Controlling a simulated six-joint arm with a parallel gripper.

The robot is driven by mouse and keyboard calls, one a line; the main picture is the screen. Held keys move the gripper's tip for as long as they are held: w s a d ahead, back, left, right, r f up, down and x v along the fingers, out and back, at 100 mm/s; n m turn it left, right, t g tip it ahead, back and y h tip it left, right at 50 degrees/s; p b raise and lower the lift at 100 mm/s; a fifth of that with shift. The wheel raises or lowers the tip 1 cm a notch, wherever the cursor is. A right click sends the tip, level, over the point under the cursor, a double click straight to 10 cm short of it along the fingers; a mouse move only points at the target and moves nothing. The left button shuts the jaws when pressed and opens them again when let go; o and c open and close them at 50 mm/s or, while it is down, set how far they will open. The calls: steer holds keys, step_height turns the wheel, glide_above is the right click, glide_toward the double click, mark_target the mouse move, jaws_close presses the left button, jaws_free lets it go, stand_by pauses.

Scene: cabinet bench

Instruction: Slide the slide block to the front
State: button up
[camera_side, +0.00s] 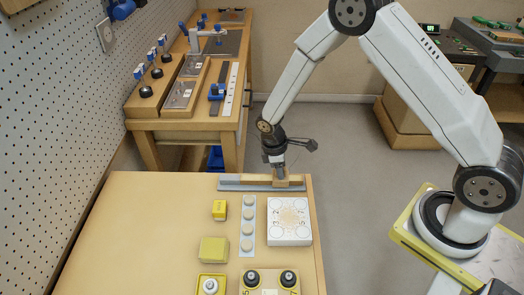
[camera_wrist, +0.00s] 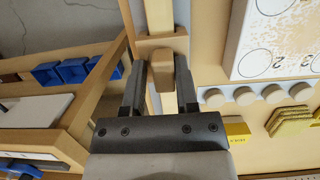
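The slide block (camera_wrist: 162,43) is a light wooden piece with a raised knob (camera_wrist: 162,72), seen at the top middle of the wrist view. In the side view the slide block (camera_side: 290,183) sits near the right end of a rail (camera_side: 231,184) along the far edge of the bench. My gripper (camera_side: 280,171) points down over the block. In the wrist view my gripper (camera_wrist: 161,62) is open, with one finger on each side of the knob and a visible gap on each side. The side view is too small to show contact.
A white numbered box (camera_side: 289,234) and a grey strip with round knobs (camera_side: 248,242) are near the rail. Yellow blocks (camera_side: 214,250) stand farther left. The left part of the bench (camera_side: 140,235) is clear. Another workbench (camera_side: 190,125) stands behind.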

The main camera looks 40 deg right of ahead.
steer(key=shift+s+a+f, duration=0.1)
steer(key=shift+s+f, duration=0.1)
steer(key=shift+s, duration=0.25)
steer(key=shift+w+r, duration=0.2)
steer(key=shift+r, duration=1.5)
step_height(320, 180, up, 8)
steer(key=shift+f, duration=0.15)
steer(key=s+d+r+m+t+y, duration=0.1)
steer(key=s+r+m+t, duration=0.3)
steer(key=s+m, duration=0.5)
steer(key=s+r, duration=0.2)
steer(key=s, duration=0.1)
steer(key=shift+s+y, duration=0.2)
steer(key=shift+y, duration=0.1)
